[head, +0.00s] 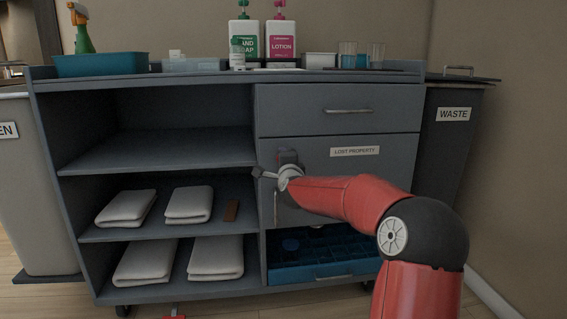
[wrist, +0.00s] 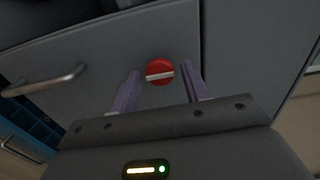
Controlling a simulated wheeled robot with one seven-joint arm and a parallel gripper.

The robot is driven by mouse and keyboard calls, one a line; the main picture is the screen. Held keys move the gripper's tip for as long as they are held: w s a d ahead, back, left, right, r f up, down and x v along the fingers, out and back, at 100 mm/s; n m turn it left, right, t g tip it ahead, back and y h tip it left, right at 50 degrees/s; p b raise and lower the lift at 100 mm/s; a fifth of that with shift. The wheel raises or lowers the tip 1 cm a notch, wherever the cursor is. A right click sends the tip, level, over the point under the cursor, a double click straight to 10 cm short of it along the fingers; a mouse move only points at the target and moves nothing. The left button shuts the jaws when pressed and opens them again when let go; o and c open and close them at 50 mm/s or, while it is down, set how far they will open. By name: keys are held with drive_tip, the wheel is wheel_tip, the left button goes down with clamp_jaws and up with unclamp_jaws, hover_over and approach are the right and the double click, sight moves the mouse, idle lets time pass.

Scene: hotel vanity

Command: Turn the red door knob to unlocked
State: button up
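The red door knob (wrist: 160,70) shows in the wrist view as a round red disc with a white bar across it. The bar lies nearly level in that picture, tilted slightly. My gripper (wrist: 160,76) is open, with its two purple-grey fingers apart on either side of the knob; I cannot tell whether either touches it. In the head view my gripper (head: 264,173) is at the left part of the door labelled "LOST PROPERTY" (head: 355,178), and the knob is hidden there.
A metal bar handle (wrist: 45,83) is left of the knob in the wrist view. A drawer (head: 300,112) is above the door, and a blue tray (head: 325,273) below. Open shelves with folded towels (head: 188,204) stand left. A waste bin (head: 452,150) is right.

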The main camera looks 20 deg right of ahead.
drive_tip(key=shift+o, duration=0.5)
drive_tip(key=v, duration=0.7)
drive_tip(key=shift+s+b, duration=0.35)
drive_tip(key=shift+s, duration=0.05)
drive_tip(key=shift+a, duration=0.15)
drive_tip(key=s+a+f+n+g+y+p, duration=0.1)
drive_tip(key=s+a+n+g+y+p, duration=0.15)
drive_tip(key=s+a+n, duration=0.35)
drive_tip(key=s+a+f+n+g+y+p, duration=0.1)
drive_tip(key=s+a+n+g+p, duration=0.2)
drive_tip(key=a, duration=0.5)
drive_tip(key=s+a+n+g+p, duration=0.1)
drive_tip(key=s+n, duration=0.3)
drive_tip(key=s, duration=0.5)
drive_tip(key=s+a+n+g+y+p, duration=0.1)
drive_tip(key=s+a+n+g+p, duration=0.1)
drive_tip(key=s, duration=0.8)
drive_tip(key=s+a+n+g+p, duration=0.1)
drive_tip(key=s+n+g+p, duration=0.2)
drive_tip(key=s+n, duration=0.3)
drive_tip(key=s, duration=0.3)
drive_tip(key=shift+s+a+f, duration=0.25)
drive_tip(key=shift+s+a, duration=0.1)
